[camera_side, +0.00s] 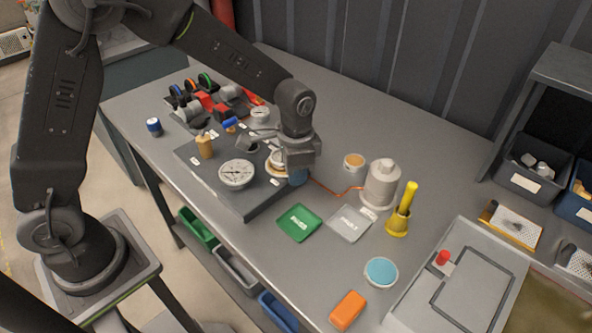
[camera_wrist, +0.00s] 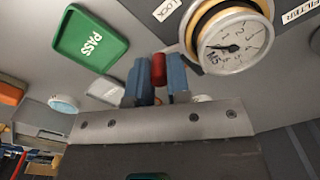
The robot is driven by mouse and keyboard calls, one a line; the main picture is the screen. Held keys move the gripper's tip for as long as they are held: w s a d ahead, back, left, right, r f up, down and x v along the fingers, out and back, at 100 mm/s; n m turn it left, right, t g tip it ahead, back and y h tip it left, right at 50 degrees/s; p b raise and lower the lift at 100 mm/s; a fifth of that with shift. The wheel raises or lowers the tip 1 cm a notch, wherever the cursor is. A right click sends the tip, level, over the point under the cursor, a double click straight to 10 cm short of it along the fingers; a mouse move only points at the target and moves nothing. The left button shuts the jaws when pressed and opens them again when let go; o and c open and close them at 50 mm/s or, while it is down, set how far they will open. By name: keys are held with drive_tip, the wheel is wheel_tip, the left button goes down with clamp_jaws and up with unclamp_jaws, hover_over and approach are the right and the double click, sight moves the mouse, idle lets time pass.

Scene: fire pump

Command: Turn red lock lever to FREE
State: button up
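A red, rounded handle, apparently the red lock lever (camera_wrist: 158,70), stands between the two blue fingers of my gripper (camera_wrist: 160,78) in the wrist view. It fills the narrow gap, and the fingers look shut on it. A LOCK label (camera_wrist: 166,9) lies just beyond, at the top edge; no FREE marking is readable. In the side view my gripper (camera_side: 297,178) points down at the right edge of the dark pump board (camera_side: 252,205), and it hides the lever there.
A brass-rimmed gauge (camera_wrist: 232,42) sits close to the fingers. A white dial (camera_side: 237,174) and a tan knob (camera_side: 205,146) stand on the board. A green PASS tray (camera_side: 299,222), a grey tray (camera_side: 349,223) and a pale bottle (camera_side: 381,184) are nearby.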

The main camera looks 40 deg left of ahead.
clamp_jaws()
drive_tip(key=shift+w+d+n, duration=0.1)
drive_tip(key=shift+w+n, duration=0.6)
drive_tip(key=shift+n, duration=0.4)
drive_tip(key=w+n, duration=0.2)
drive_tip(key=n, duration=0.1)
drive_tip(key=shift+n, duration=0.3)
drive_tip(key=n, duration=0.1)
drive_tip(key=w+n, duration=0.1)
drive_tip(key=n, duration=0.1)
drive_tip(key=shift+w+a+r, duration=0.1)
drive_tip(key=shift+w+a, duration=0.2)
drive_tip(key=shift+a, duration=0.1)
drive_tip(key=shift+w+a+n, duration=0.2)
drive_tip(key=shift+w+n, duration=0.1)
drive_tip(key=shift+n, duration=0.5)
drive_tip(key=shift+w+a+n, duration=0.2)
drive_tip(key=shift+w+n, duration=0.1)
drive_tip(key=shift+n, duration=0.5)
drive_tip(key=shift+w+a, duration=0.1)
drive_tip(key=o, duration=0.5)
unclamp_jaws()
